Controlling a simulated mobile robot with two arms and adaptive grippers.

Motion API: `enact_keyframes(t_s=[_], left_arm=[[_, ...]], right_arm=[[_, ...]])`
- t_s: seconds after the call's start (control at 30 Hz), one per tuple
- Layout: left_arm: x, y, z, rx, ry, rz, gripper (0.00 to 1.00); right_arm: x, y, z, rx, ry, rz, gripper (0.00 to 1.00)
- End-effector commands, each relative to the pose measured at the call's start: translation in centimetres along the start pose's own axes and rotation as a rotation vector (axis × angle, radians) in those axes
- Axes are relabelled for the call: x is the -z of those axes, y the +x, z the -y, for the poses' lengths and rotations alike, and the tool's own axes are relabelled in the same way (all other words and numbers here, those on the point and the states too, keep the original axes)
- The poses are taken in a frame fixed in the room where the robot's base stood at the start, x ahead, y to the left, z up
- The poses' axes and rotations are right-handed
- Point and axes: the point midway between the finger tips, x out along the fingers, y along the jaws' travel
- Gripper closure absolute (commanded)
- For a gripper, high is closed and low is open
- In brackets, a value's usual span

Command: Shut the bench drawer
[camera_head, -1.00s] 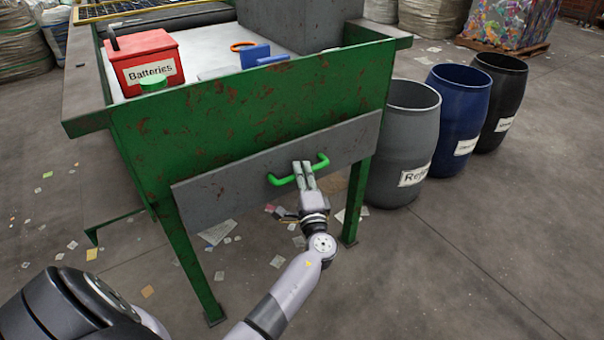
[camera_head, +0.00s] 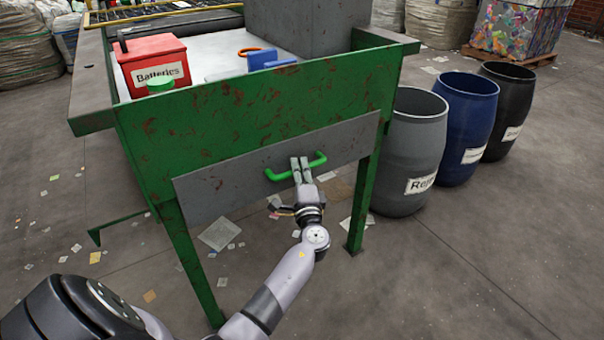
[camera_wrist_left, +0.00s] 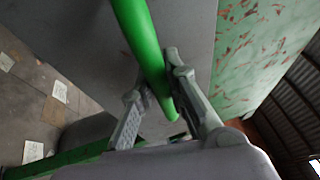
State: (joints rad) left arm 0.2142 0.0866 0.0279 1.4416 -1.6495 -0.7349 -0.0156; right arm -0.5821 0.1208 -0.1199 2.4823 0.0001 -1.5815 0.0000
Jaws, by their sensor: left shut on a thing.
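The bench drawer shows its grey front panel (camera_head: 225,188) on the green bench (camera_head: 240,120) in the head view. The panel lies close against the bench side; I cannot tell whether a small gap is left behind it. A green bar handle (camera_head: 279,176) is on the panel. My left gripper (camera_head: 300,163) is shut on the handle, with its fingers on either side of the bar. The left wrist view shows the green handle (camera_wrist_left: 140,40) passing between the fingers (camera_wrist_left: 155,80). My right gripper is in neither view.
A red batteries box (camera_head: 150,65) stands on the bench top. Grey (camera_head: 415,145), blue (camera_head: 468,125) and black (camera_head: 507,105) barrels stand right of the bench. Paper scraps lie on the floor. The floor at the front right is clear.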

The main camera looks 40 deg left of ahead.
Motion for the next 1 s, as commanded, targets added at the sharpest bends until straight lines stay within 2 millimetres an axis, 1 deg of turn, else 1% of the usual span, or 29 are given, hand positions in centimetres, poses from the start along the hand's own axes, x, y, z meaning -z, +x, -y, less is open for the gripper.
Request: enact_keyframes(t_s=[0.07,0.1,0.4,0.67,0.77,0.87,1.0], left_arm=[[-0.2,0.2,0.1,0.002,0.004,0.005,1.0],[-0.3,0.2,0.1,0.002,0.004,0.005,0.85],[-0.2,0.2,0.1,0.002,0.002,0.004,0.65],[-0.1,0.1,0.1,0.002,0.002,0.004,0.65],[-0.1,-0.3,0.0,0.001,0.002,0.003,0.65],[-0.1,-1.6,0.0,0.001,0.001,0.002,0.65],[-0.1,-4.4,0.0,0.0,0.002,0.002,0.65]], right_arm=[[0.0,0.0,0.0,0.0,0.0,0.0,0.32],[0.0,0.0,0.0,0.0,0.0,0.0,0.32],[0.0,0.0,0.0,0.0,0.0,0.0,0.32],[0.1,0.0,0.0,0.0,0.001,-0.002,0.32],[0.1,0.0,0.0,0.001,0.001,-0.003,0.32],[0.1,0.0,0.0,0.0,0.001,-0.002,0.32],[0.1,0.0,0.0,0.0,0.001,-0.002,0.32]])
